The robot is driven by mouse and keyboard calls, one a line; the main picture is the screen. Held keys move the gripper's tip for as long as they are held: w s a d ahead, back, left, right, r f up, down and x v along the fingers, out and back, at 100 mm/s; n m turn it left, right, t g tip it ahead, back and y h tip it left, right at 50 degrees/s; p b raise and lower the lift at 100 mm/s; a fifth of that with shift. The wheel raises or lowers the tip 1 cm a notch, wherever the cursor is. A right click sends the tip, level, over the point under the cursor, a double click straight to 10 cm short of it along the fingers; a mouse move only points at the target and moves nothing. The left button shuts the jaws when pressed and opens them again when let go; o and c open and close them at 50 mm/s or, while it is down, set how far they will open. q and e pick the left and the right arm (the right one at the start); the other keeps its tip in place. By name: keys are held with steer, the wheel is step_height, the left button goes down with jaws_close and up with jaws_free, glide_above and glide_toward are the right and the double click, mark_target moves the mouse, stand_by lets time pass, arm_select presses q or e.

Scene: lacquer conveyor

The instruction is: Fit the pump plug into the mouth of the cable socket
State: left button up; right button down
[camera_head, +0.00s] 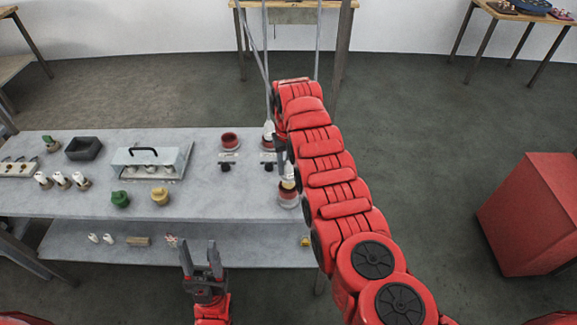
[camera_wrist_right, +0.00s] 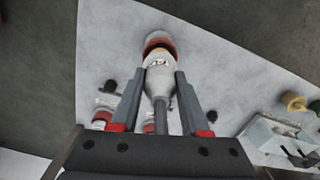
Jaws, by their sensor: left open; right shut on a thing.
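The plug, a pale grey bottle-shaped piece with a dark printed label and a cable (camera_wrist_right: 158,80), is between the fingers of my right gripper (camera_wrist_right: 158,92). In the head view the right gripper (camera_head: 281,158) is partly hidden by my arm. The plug points at a red-and-white cup-shaped socket (camera_head: 288,199), near the table's right edge. The socket also shows in the wrist view (camera_wrist_right: 159,41). A yellowish band shows where plug and socket meet; I cannot tell how deep the plug sits. My left gripper (camera_head: 203,262) is open and empty, in front of the table.
The grey table (camera_head: 210,200) also holds two red cup-like sockets (camera_head: 230,138), a lidded box (camera_head: 152,160), a dark tray (camera_head: 83,149), green (camera_head: 120,199) and yellow (camera_head: 160,196) pieces, and several white plugs (camera_head: 61,180). A lower shelf (camera_head: 215,245) carries small parts. A red block (camera_head: 530,215) stands right.

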mark_target(289, 158)
steer(key=shift+f+b, duration=1.25)
steer(key=shift+f, duration=0.7)
steer(key=shift+c, duration=1.6)
jaws_free()
step_height(289, 158, up, 9)
steer(key=b, duration=0.3)
step_height(289, 158, up, 3)
steer(key=shift+d, duration=0.1)
step_height(289, 158, up, 6)
steer(key=p, duration=0.6)
steer(key=shift+f, duration=0.25)
